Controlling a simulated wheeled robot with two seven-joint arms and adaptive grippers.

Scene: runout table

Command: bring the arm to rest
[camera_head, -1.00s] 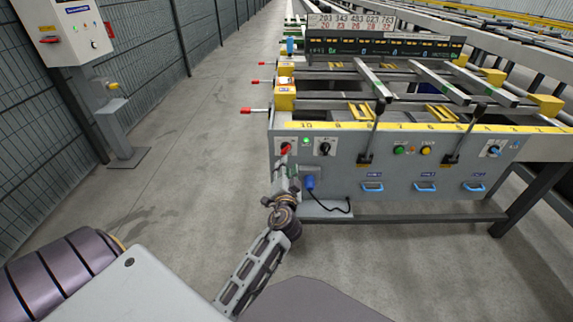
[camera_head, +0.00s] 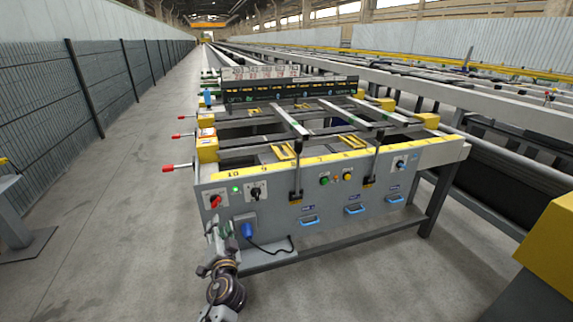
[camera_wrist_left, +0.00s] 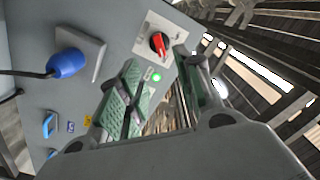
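My left gripper (camera_head: 219,240) is at the lower left of the runout table's grey front panel (camera_head: 285,222), with its arm coming up from the bottom of the head view. In the left wrist view its two fingers (camera_wrist_left: 158,64) are apart with nothing held between them. The red rotary switch (camera_head: 215,200) is just above the gripper in the head view. In the wrist view this switch (camera_wrist_left: 158,43) shows on its white plate near the fingertips, apart from them as far as I can tell. My right gripper is not in view.
A blue plug (camera_head: 247,230) with a black cable is right of the gripper; it is also close in the wrist view (camera_wrist_left: 68,65). Red-tipped handles (camera_head: 178,167) stick out from the table's left side. Open floor lies left, up to a mesh fence (camera_head: 100,85).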

